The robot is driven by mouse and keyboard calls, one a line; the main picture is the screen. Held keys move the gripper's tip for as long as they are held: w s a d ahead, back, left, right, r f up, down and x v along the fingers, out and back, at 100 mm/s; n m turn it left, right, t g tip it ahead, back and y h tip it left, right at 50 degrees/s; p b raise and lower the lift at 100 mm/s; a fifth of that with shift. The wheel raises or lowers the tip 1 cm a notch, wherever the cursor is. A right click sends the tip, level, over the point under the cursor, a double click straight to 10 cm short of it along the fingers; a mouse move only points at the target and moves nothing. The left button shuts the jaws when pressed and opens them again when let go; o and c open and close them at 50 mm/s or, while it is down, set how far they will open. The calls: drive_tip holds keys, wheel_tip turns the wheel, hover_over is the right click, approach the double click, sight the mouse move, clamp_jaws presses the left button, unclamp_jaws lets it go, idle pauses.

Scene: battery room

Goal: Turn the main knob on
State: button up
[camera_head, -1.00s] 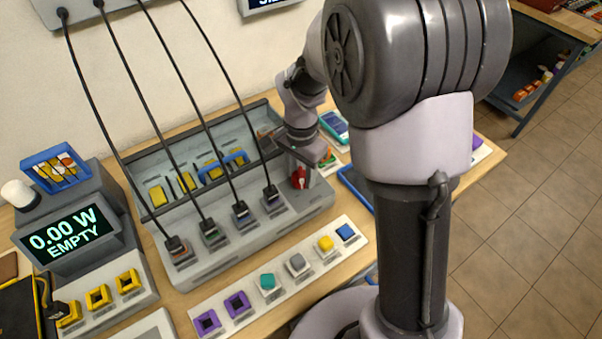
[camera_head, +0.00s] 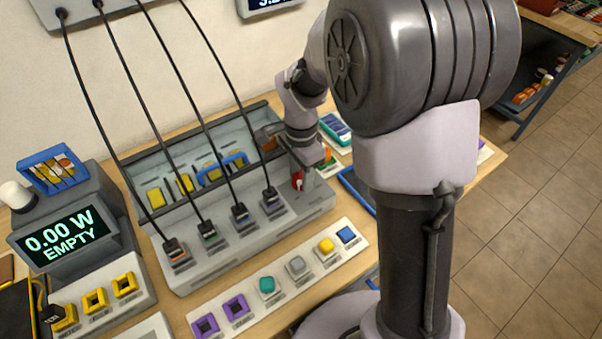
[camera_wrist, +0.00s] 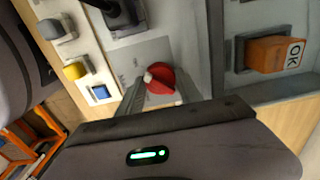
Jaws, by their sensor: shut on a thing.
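The main knob is a red knob with a pale pointer (camera_head: 297,182), at the right end of the grey charging box (camera_head: 245,232) in the head view. In the wrist view the red knob (camera_wrist: 161,79) sits on a grey plate, between the tips of my gripper. My gripper (camera_wrist: 155,92) is shut on the knob, coming down from above. In the head view my gripper (camera_head: 302,168) covers the knob's upper part. The display (camera_head: 62,238) at left reads 0.00 W and EMPTY.
Several black cables end in plugs (camera_head: 240,214) along the box's front. A strip of coloured buttons (camera_head: 297,267) lies in front. An orange block marked OK (camera_wrist: 273,54) is beside the knob in the wrist view. A blue-framed tray (camera_head: 357,190) stands to the right.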

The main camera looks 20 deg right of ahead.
sight(301, 175)
drive_tip(key=o, duration=1.4)
drive_tip(key=shift+c, duration=0.2)
wheel_tip(301, 175, up, 17)
drive_tip(key=p, duration=0.6)
drive_tip(key=shift+r+p, duration=0.2)
drive_tip(key=shift+p, duration=0.15)
drive_tip(key=shift+s, duration=0.1)
drive_tip(key=s+a+r+n+t+y+b, duration=0.1)
drive_tip(key=s+n+t+b, duration=0.4)
drive_tip(key=s+n, duration=0.5)
drive_tip(key=s+a+y, duration=0.1)
drive_tip(key=s+a, duration=0.1)
drive_tip(key=s, duration=0.7)
drive_tip(key=shift+a+t, duration=0.15)
drive_tip(key=shift+t, duration=0.25)
